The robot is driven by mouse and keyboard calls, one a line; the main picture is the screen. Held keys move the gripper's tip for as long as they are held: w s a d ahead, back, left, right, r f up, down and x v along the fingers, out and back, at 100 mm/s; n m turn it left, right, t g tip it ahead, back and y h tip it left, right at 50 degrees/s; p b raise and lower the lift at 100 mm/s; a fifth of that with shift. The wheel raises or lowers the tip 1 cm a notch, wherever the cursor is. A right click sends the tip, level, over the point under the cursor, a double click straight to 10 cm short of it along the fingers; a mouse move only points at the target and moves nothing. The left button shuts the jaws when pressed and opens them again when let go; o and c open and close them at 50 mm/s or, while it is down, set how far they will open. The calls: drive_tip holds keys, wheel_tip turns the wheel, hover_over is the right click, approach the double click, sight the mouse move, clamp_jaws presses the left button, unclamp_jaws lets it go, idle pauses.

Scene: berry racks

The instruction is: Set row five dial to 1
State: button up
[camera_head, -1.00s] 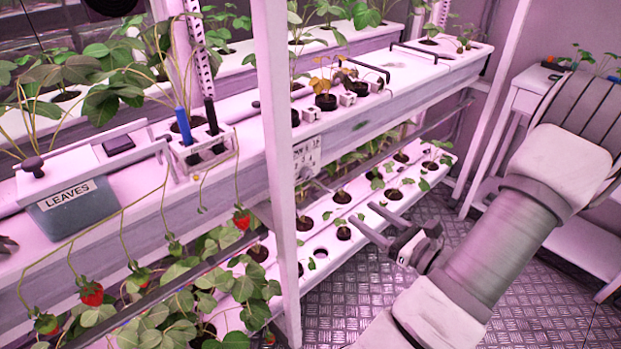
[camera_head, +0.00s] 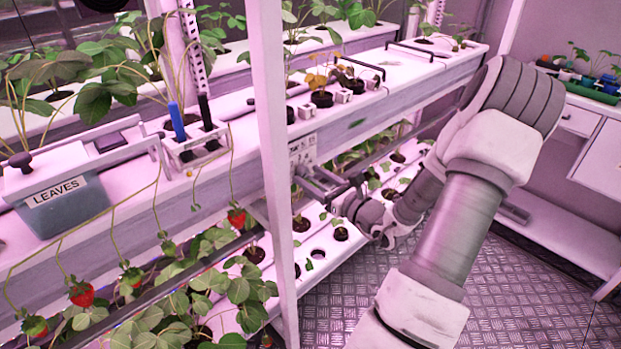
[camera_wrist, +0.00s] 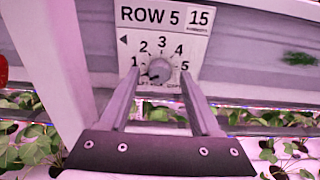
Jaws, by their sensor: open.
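The row five panel (camera_wrist: 135,38) is a white plate reading "ROW 5" and "15", with numbers 1 to 5 arced around a round grey dial (camera_wrist: 160,68). A dark mark shows at the dial's lower left, but exactly where it points is hard to tell. My gripper (camera_wrist: 160,76) is open, its two fingers on either side of the dial, near 1 and near 5. Whether they touch the dial or panel is unclear. In the head view the panel (camera_head: 303,149) is on the rack front, with my gripper (camera_head: 312,181) reaching up to it.
A white rack post (camera_head: 272,150) stands just left of the panel. Strawberry plants hang and grow around the lower tray (camera_head: 320,262). A grey LEAVES bin (camera_head: 70,212) is on the left of the upper tray. Metal floor (camera_head: 345,305) lies clear in front.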

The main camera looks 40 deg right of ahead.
drive_tip(key=shift+w, duration=0.35)
clamp_jaws()
drive_tip(key=shift+r+p, duration=0.15)
drive_tip(key=shift+p, duration=0.4)
drive_tip(key=shift+r+m+p, duration=0.1)
drive_tip(key=shift+m+p, duration=0.7)
drive_tip(key=shift+p, duration=0.05)
drive_tip(key=m+p, duration=0.2)
drive_tip(key=p, duration=0.1)
drive_tip(key=m+p, duration=0.3)
drive_tip(key=m, duration=0.1)
drive_tip(key=shift+f+p, duration=0.2)
drive_tip(key=shift+p, duration=0.2)
